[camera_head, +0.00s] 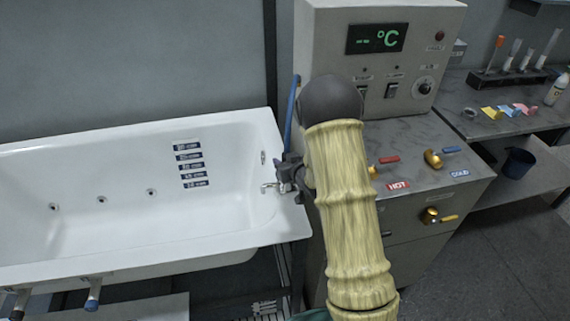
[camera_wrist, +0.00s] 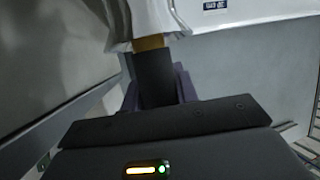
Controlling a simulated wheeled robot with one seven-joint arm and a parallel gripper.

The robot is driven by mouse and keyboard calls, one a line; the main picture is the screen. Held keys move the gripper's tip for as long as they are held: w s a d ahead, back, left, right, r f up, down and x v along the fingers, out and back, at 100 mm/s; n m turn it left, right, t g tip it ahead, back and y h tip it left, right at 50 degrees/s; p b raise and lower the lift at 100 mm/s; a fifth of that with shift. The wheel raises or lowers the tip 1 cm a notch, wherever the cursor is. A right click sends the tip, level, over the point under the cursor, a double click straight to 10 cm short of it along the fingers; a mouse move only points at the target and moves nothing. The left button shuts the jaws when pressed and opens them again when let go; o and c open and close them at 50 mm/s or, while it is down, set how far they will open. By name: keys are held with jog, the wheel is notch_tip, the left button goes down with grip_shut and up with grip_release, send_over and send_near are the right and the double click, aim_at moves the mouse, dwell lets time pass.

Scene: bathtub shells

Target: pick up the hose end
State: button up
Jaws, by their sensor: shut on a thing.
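The hose end (camera_wrist: 154,78) shows in the wrist view as a dark cylinder with a brass-coloured band at its far tip. My gripper (camera_wrist: 158,92) is shut on it, with a finger on either side. In the head view my gripper (camera_head: 284,180) is at the right end of the white bathtub (camera_head: 225,246), over or beside its rim. My arm hides part of this area, and the hose end is hard to make out there. A blue hose (camera_head: 291,112) runs down the left side of the control cabinet.
The grey cabinet (camera_head: 450,60) with a temperature display stands behind my arm. Its worktop has red and blue valve handles (camera_head: 390,160). A side bench (camera_head: 480,120) at right holds a tube rack and coloured pieces. The tub interior is empty; floor at lower right is clear.

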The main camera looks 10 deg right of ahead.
notch_tip(320, 180, up, 10)
jog(key=shift+f, duration=0.25)
jog(key=shift+f, duration=0.1)
dwell(0.5)
